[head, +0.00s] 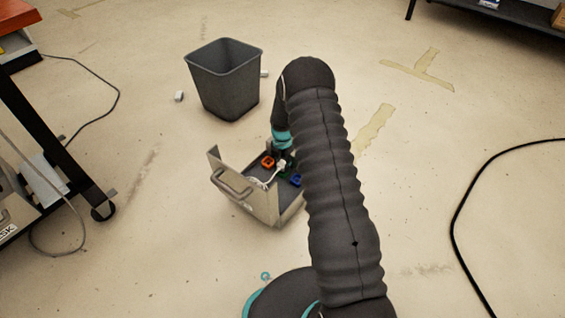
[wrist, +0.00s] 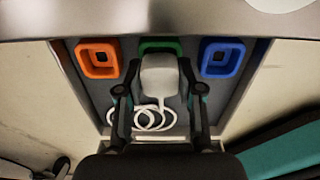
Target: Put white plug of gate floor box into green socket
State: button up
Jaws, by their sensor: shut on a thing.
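The open grey floor box (head: 262,200) stands on the floor in the head view. In the wrist view it holds an orange socket (wrist: 100,59), a green socket (wrist: 160,45) and a blue socket (wrist: 222,58) in a row. My gripper (wrist: 160,90) is shut on the white plug (wrist: 160,76), one finger on each side. The plug covers most of the green socket, and its front end is hidden, so I cannot tell whether it is in the socket or only in front of it. Its white cable (wrist: 155,118) lies coiled below it in the box.
The box's raised lid (head: 232,180) with a handle stands at its left side in the head view. A dark grey bin (head: 225,85) stands behind the box. A wheeled cart (head: 60,150) is at the left. A black cable (head: 465,200) lies at the right on mostly clear floor.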

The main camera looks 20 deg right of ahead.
jog(key=shift+f, duration=0.35)
dwell(0.6)
jog(key=o, duration=1.2)
jog(key=shift+o, duration=0.2)
notch_tip(320, 180, up, 12)
